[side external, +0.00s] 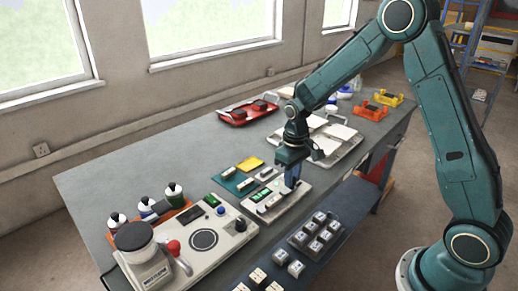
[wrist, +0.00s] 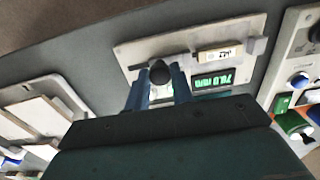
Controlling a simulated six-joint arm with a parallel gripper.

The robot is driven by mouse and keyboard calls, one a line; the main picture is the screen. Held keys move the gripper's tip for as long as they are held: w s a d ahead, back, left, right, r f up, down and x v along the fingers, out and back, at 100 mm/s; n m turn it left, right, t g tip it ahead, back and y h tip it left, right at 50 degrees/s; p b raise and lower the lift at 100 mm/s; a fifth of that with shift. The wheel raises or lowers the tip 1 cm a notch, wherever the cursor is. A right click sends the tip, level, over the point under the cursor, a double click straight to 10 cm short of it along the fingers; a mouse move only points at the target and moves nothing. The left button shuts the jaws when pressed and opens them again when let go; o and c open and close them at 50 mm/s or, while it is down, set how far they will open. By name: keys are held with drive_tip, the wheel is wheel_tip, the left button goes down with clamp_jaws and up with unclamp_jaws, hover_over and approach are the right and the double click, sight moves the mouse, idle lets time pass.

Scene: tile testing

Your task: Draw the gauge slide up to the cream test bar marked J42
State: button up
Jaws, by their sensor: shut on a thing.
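The gauge (wrist: 135,50) is a pale plate with a lit green display (wrist: 213,80) reading in mm, seen upside down. The cream test bar (wrist: 217,52) marked J42 lies on it, close to a grey end block (wrist: 256,46). My gripper (wrist: 160,84) has its blue fingers shut around the dark round knob (wrist: 160,71) of the gauge slide. A clear gap separates the slide from the bar. In the side external view my gripper (side external: 292,180) reaches down onto the right end of the gauge (side external: 300,201); its fingers partly hide the slide there.
A control unit with a round dark disc (side external: 203,239) stands left of the gauge. A teal tray (side external: 233,183) and a yellow block (side external: 250,163) lie behind it. A tray of marked blocks (side external: 330,236) is in front. Metal trays (side external: 345,150) stand behind my gripper.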

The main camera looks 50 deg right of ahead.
sight(287, 192)
drive_tip(key=shift+a+r, duration=0.1)
drive_tip(key=shift+a, duration=1.15)
idle(1.3)
drive_tip(key=o, duration=0.8)
wheel_tip(287, 192, up, 6)
drive_tip(key=shift+d+f, duration=0.1)
idle(0.6)
idle(0.3)
